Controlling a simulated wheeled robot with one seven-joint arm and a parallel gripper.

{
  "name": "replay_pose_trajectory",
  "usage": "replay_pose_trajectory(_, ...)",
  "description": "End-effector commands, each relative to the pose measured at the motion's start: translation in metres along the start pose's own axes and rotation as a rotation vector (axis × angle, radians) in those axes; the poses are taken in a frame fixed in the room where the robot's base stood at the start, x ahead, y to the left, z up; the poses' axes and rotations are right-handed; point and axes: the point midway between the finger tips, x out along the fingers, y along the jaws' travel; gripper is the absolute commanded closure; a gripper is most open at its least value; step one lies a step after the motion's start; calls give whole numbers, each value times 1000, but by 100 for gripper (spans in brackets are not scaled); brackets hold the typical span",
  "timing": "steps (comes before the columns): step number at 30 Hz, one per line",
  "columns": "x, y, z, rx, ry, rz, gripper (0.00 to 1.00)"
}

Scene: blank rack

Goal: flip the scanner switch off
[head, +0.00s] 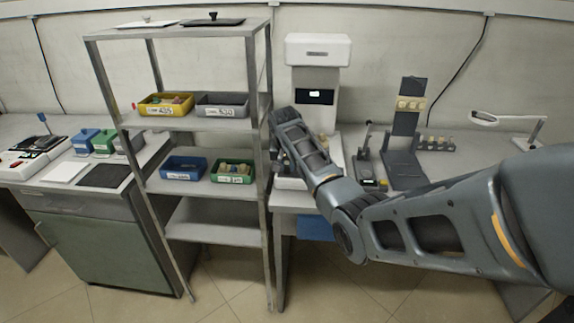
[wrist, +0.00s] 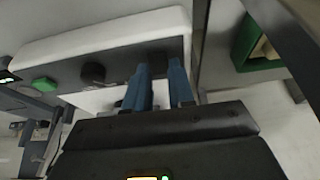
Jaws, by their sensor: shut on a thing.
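The scanner (head: 318,50) is a tall white machine with a dark screen, standing on the bench right of the rack. In the wrist view its white base (wrist: 95,38) has a grey front panel with a green button (wrist: 44,84) and a black knob (wrist: 93,73). My gripper (wrist: 162,82) is at the right part of this panel, its two blue fingers shut on the scanner switch. The switch is mostly hidden between the fingers; its position cannot be told.
The metal rack (head: 268,165) stands close left of my forearm, holding a yellow bin (head: 165,112), grey bin (head: 222,111), blue bin (head: 184,175) and green bin (head: 232,179). A dark stand (head: 405,165) and a small lever device (head: 364,160) sit right of the scanner.

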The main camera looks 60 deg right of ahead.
Motion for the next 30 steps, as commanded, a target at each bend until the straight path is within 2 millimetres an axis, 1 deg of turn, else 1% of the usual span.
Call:
replay_pose_trajectory(9,1,0,-6,2,-140,1,100)
replay_pose_trajectory(20,1,0,-6,1,-160,0,100)
replay_pose_trajectory(21,1,0,-6,1,-160,0,74)
replay_pose_trajectory(28,1,0,-5,1,-160,0,52)
replay_pose_trajectory(30,1,0,-5,1,-160,0,51)
